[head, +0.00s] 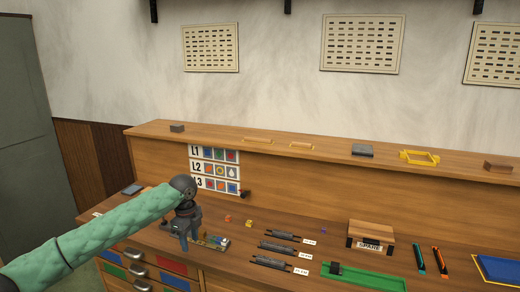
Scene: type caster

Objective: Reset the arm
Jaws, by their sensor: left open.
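My left arm, in a green quilted sleeve (95,239), reaches in from the left over the wooden workbench. My left gripper (184,243) is dark grey, points down and is open above the bench top. Its fingertips are small and hard to make out. It is in front of a small tray with yellow and blue pieces (215,241), and I cannot tell whether it touches that tray. No object shows between the fingers. My right gripper is not in view.
A picture chart (214,170) stands at the back. Dark bars (283,236) with labels, a SPARE box (370,236), a green tray (375,281) and a blue tray (500,269) lie to the right. A raised shelf (320,147) runs behind. Drawers (150,270) are below.

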